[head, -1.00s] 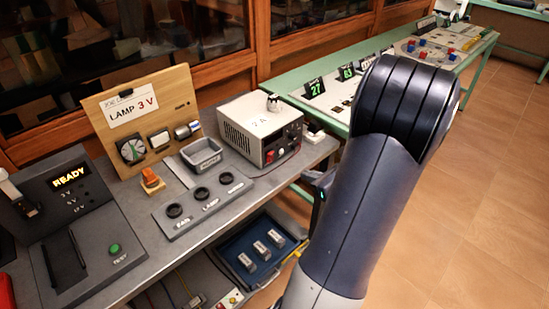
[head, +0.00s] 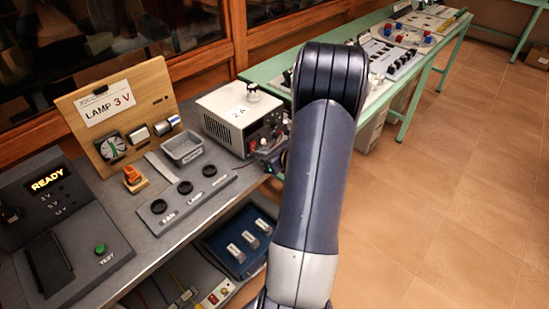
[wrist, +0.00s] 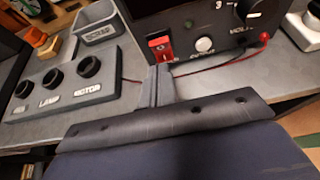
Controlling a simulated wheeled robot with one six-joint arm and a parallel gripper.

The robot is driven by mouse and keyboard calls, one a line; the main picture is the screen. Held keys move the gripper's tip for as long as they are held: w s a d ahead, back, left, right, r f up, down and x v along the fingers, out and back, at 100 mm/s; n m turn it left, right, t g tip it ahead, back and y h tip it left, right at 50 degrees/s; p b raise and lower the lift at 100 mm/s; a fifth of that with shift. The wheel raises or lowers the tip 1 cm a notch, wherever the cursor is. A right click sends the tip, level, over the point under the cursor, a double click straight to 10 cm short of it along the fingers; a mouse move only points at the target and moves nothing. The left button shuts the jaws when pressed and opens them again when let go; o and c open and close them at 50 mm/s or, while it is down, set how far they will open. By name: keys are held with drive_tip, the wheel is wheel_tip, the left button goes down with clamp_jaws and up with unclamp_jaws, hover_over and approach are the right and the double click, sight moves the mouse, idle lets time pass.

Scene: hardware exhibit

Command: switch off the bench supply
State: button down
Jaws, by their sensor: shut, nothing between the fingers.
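The bench supply (head: 228,112) is a white box with a "2 A" label, standing at the back right of the grey bench. In the wrist view its black front panel (wrist: 205,22) fills the top, with a red switch (wrist: 160,44), a round pale button or knob beside it and a "VOLT" knob (wrist: 254,10). My gripper (wrist: 161,72) is shut and empty, its fingertips just below the red switch; I cannot tell whether they touch it. In the head view the gripper is partly hidden beside my arm, close to the supply's front. The switch's position is unclear.
A grey panel with three round sockets (wrist: 52,90) and a "SCRAP" bin (wrist: 98,24) lie left of the gripper. A red lead (wrist: 264,38) runs at the supply's right.

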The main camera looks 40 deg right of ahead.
sight(251, 144)
drive_tip(key=shift+w+r, duration=0.3)
drive_tip(key=shift+w, duration=0.5)
drive_tip(key=shift+w+a+r+g+p, duration=0.1)
drive_tip(key=shift+w+r+g+p, duration=0.2)
drive_tip(key=shift+p, duration=0.7)
drive_tip(key=shift+f, duration=0.15)
drive_tip(key=shift+r+p, duration=0.45)
drive_tip(key=shift+r, duration=0.4)
